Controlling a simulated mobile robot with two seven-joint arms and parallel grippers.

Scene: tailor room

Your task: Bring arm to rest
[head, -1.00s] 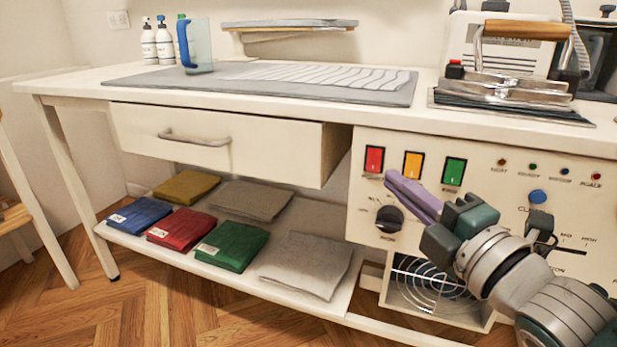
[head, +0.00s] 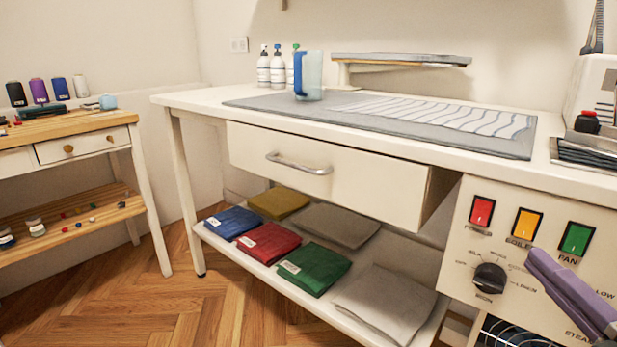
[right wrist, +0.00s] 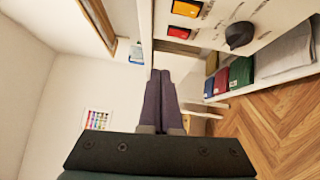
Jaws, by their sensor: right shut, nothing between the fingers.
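My right gripper (head: 572,288) shows at the lower right of the head view, with its purple fingers in front of the control panel (head: 508,290). The fingers are together and empty. In the right wrist view my right gripper (right wrist: 161,76) points away from the camera with both fingers side by side, holding nothing. The panel also shows at the top of the right wrist view (right wrist: 262,28). My left gripper is in neither view.
The white ironing table (head: 190,97) has an open drawer (head: 320,170). Folded red (head: 268,243), green (head: 314,268) and blue (head: 233,222) cloths lie on its lower shelf. A wooden side table (head: 60,128) stands left. The floor between them (head: 190,300) is clear.

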